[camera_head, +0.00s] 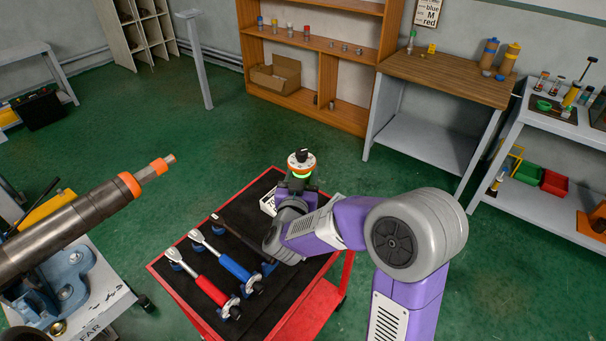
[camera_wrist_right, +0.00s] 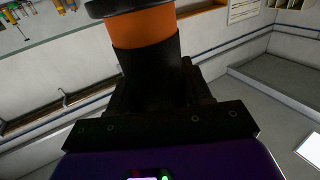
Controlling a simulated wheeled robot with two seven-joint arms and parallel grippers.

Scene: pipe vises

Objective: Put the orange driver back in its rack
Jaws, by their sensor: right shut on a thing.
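My right gripper (camera_wrist_right: 160,95) is shut on the orange driver (camera_wrist_right: 145,32), which shows in the right wrist view as an orange band with a black rim above and a dark body below. In the head view my right arm reaches over the red cart, and the small, partly hidden hand end (camera_head: 302,160) shows black, white and orange. The black-topped cart (camera_head: 331,292) carries a red-handled tool (camera_head: 212,291), a blue-handled tool (camera_head: 232,267) and a dark tool (camera_head: 238,236) on small blue holders. I cannot make out an empty rack place; my arm covers the cart's right part. My left gripper is out of view.
A white card (camera_head: 268,204) stands at the cart's far edge, partly behind my arm. A thick pipe (camera_head: 90,213) with an orange collar juts in at left above a blue vise (camera_head: 68,285). A wooden bench (camera_head: 447,77) stands behind. Green floor beyond the cart is clear.

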